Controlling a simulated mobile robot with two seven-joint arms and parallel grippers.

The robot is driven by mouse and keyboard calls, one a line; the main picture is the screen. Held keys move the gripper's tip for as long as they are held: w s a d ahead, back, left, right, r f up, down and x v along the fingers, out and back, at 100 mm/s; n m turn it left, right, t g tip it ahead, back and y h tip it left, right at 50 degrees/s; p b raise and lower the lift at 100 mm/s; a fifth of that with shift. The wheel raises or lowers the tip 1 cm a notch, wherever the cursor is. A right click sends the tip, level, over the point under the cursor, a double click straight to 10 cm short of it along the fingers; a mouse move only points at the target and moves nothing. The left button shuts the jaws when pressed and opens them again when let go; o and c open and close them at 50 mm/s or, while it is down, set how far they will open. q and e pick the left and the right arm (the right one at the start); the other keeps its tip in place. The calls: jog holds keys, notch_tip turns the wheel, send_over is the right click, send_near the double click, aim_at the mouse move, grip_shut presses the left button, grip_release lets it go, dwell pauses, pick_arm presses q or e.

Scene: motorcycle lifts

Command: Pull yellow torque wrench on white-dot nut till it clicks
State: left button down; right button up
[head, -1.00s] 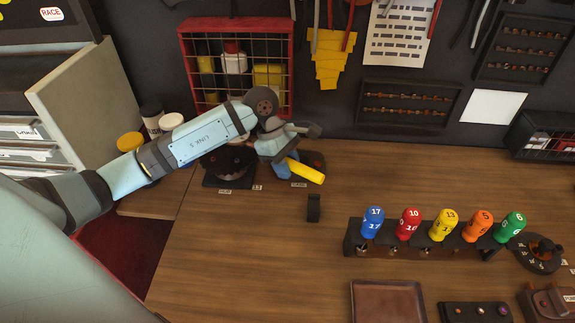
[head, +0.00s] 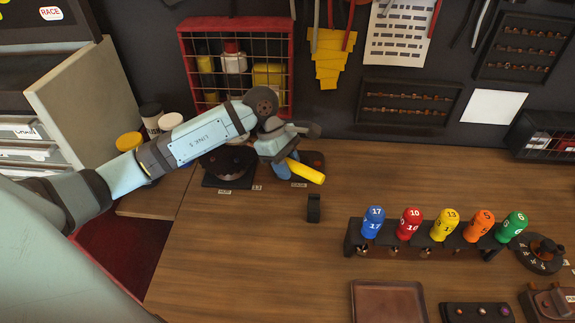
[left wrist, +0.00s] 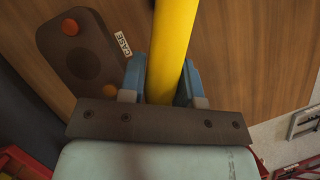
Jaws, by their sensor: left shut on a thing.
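The yellow torque wrench (head: 308,173) sticks out to the right from my left gripper (head: 285,165) at the back of the bench. In the left wrist view the yellow handle (left wrist: 172,45) runs between the two blue fingers of my left gripper (left wrist: 166,85), which is shut on it. A dark round fixture (head: 230,163) with a label sits behind and left of the gripper, partly hidden by my arm. The wrench's head and the white-dot nut are hidden or cannot be made out. My right gripper is not in view.
A dark plate labelled CASE (left wrist: 82,50) lies beside the wrench. A small black stand (head: 313,208) is in front. A rack (head: 420,246) of numbered coloured handles stands to the right, with a brown tray (head: 388,302) before it. The left-front bench is clear.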

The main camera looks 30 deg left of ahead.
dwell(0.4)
pick_arm(q)
jog(key=shift+s+a+f+b, duration=0.1)
jog(key=shift+s+f+b, duration=0.05)
jog(key=shift+s+b, duration=0.35)
jog(key=shift+s+a+m+g+b, duration=0.15)
jog(key=shift+s+m+b, duration=0.25)
jog(key=shift+s, duration=0.4)
jog(key=shift+s+a+m+g+b, duration=0.1)
jog(key=shift+s+m+g+b, duration=0.2)
jog(key=shift+s+m, duration=0.4)
jog(key=shift+s+a+m+g+b, duration=0.15)
jog(key=shift+s+m+b, duration=0.2)
jog(key=shift+s, duration=0.6)
jog(key=shift+s+a+m+g+y+b, duration=0.15)
jog(key=shift+s+a+m+b, duration=0.3)
jog(key=shift+s, duration=0.45)
jog(key=shift+s+a+m+g+y+b, duration=0.1)
jog(key=shift+s+a+m+g+b, duration=0.15)
jog(key=shift+s+m+b, duration=0.45)
jog(key=shift+s+a+m+g+y+b, duration=0.1)
jog(key=shift+s+a+m+g+b, duration=0.2)
jog(key=shift+s+b, duration=0.6)
